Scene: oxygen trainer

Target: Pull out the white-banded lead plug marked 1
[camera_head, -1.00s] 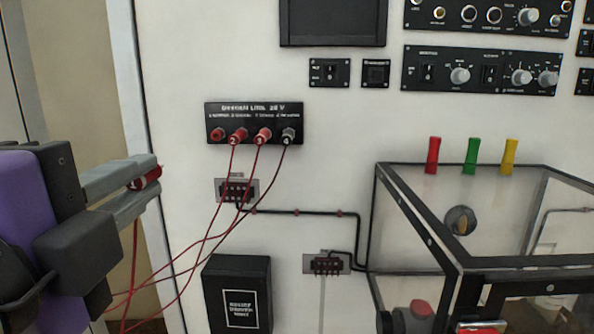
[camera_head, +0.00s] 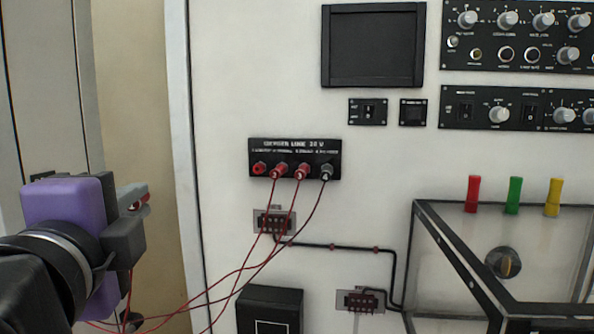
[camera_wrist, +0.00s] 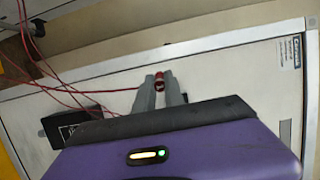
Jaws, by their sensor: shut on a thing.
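My gripper (camera_head: 134,198) is at the left, well away from the oxygen link panel (camera_head: 294,146). It is shut on a red lead plug (camera_wrist: 158,79), which shows between the fingertips in the wrist view. A red lead hangs below my gripper. The plug's band and number cannot be made out. The leftmost red socket (camera_head: 259,168) on the panel has no lead in it. Two red plugs marked 2 (camera_head: 279,171) and 3 (camera_head: 303,172) and a grey plug marked 4 (camera_head: 327,173) sit in the panel with their leads attached.
Red leads cross from the panel to below my gripper. A black box (camera_head: 270,302) is mounted under the panel. A clear black-edged case (camera_head: 428,240) stands at the right, with red, green and yellow pegs above it. The wall's edge (camera_head: 181,150) lies between my gripper and the panel.

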